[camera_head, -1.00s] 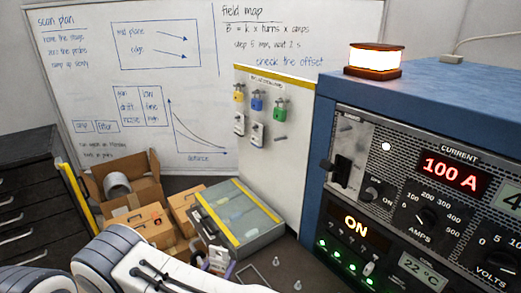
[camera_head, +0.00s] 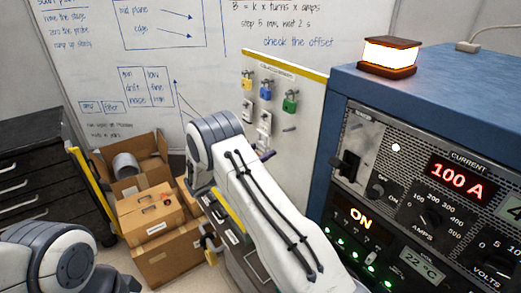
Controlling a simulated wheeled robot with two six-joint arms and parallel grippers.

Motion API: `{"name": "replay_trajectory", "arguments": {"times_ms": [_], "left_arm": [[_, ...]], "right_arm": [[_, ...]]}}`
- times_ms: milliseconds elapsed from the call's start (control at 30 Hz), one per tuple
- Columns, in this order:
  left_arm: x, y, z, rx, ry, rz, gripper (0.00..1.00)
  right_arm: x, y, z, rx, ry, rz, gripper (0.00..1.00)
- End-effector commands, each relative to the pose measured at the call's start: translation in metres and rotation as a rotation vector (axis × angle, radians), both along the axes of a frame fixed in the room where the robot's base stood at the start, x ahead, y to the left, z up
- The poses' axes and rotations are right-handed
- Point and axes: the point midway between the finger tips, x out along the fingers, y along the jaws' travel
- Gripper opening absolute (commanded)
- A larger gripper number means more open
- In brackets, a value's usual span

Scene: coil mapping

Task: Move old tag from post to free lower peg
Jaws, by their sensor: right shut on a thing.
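The white peg board (camera_head: 312,105) with a yellow top edge stands left of the blue cabinet. Yellow, blue and green padlocks hang in its upper row. Below them are two pale tags, one on the left (camera_head: 247,110) and one beside it (camera_head: 265,121). A bare peg (camera_head: 289,128) sticks out to their right. My right gripper (camera_head: 262,152) is at the board's lower left, mostly hidden behind its own white arm, with a purple part showing. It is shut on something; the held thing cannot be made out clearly. My left gripper is out of view.
The blue power cabinet (camera_head: 455,90) with a lit beacon (camera_head: 390,54) fills the right. Cardboard boxes (camera_head: 150,215) stand at left, near a dark drawer unit (camera_head: 40,170). A yellow-edged case (camera_head: 230,213) is mostly covered by my right arm.

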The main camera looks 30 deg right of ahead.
Motion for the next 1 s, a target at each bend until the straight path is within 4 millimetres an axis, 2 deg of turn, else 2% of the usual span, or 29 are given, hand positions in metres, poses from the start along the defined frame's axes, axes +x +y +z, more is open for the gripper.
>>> {"name": "replay_trajectory", "arguments": {"times_ms": [1000], "left_arm": [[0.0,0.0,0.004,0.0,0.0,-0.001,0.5]], "right_arm": [[0.005,-0.067,-0.002,0.001,-0.001,0.001,0.34]]}}
